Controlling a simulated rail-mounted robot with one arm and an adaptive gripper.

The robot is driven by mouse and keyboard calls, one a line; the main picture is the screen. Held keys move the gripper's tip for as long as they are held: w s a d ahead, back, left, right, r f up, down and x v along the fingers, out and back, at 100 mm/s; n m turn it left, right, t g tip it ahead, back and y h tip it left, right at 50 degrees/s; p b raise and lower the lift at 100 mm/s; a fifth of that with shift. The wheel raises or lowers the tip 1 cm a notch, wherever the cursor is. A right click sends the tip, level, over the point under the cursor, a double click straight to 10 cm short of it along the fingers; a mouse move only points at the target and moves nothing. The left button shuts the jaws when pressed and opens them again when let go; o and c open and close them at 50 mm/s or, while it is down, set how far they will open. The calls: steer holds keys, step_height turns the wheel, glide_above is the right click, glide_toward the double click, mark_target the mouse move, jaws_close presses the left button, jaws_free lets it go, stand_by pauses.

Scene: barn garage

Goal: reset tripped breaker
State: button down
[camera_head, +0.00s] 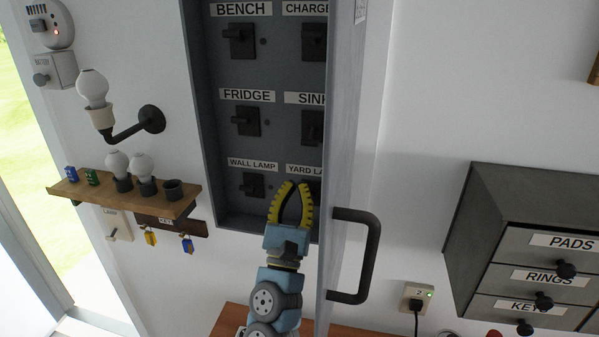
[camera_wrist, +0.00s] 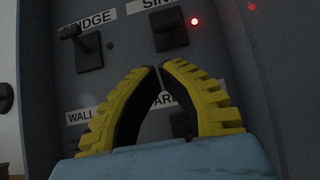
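The grey breaker box (camera_head: 204,120) hangs open on the wall, with labelled dark switches. The FRIDGE breaker (camera_head: 246,122) also shows in the wrist view (camera_wrist: 84,48), beside an unlit indicator. The SINK breaker (camera_head: 312,127) is partly covered by the door; in the wrist view (camera_wrist: 170,32) a red light (camera_wrist: 194,21) glows beside it. The WALL LAMP breaker (camera_head: 253,186) is left of my gripper (camera_head: 297,184). The YARD LAMP breaker (camera_wrist: 182,124) is largely hidden behind my fingers. My yellow fingers are empty, their tips nearly meeting in the wrist view, below the SINK breaker.
The box door (camera_head: 343,150) stands open just right of my gripper, with a black handle (camera_head: 372,255). A shelf (camera_head: 130,195) with bulbs and a wall lamp (camera_head: 93,88) are at left. Labelled drawers (camera_head: 480,215) are at right.

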mark_target(307, 131)
steer(key=shift+y, duration=0.3)
steer(key=p+x, duration=0.2)
steer(key=x, duration=0.5)
steer(key=shift+w+r, duration=0.15)
steer(key=shift+r, duration=0.15)
steer(key=shift+p+x, duration=0.3)
steer(key=shift+x, duration=0.45)
